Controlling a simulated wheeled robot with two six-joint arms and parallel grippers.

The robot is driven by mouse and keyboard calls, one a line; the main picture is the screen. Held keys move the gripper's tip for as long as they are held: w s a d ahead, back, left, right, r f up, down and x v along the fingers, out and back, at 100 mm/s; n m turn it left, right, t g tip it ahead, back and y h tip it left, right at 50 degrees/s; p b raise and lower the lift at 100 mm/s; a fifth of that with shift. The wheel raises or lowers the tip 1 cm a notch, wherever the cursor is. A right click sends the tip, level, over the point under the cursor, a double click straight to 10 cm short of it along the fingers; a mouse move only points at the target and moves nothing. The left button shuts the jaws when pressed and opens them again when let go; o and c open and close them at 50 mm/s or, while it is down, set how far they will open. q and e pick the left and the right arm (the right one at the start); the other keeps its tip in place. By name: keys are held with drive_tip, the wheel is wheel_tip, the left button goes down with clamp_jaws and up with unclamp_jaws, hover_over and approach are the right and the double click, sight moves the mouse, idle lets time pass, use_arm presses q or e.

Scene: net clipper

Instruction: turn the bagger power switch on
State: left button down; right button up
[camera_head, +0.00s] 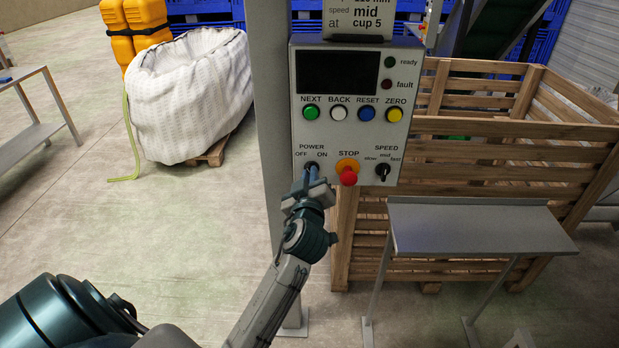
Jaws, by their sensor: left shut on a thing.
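The control box (342,110) is mounted on a grey post in the middle of the head view. Its power switch (311,164) is a dark knob at the lower left, under the labels POWER, OFF and ON. My left gripper (312,176) is at this switch, with its fingers shut on the knob. The fingers hide most of the knob, so I cannot tell which way it points. The red STOP button (348,176) on its orange base is just to the right. The speed knob (383,171) is at the lower right. My right gripper is not in view.
A wooden crate (480,155) stands behind and right of the box. A small grey metal table (475,228) is in front of it. A white bulk bag (190,95) sits on a pallet at the left.

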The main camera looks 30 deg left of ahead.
use_arm(q)
drive_tip(key=shift+w+d+m+p, duration=0.15)
drive_tip(key=shift+m+p, duration=0.9)
drive_tip(key=shift+m, duration=2.75)
drive_tip(key=shift+d+m+p, duration=0.1)
drive_tip(key=shift+m+p, duration=0.95)
drive_tip(key=shift+m, duration=2.75)
drive_tip(key=shift+f, duration=0.1)
drive_tip(key=c, duration=1.5)
unclamp_jaws()
drive_tip(key=b+v, duration=0.3)
drive_tip(key=v, duration=0.7)
drive_tip(key=shift+s+d, duration=0.3)
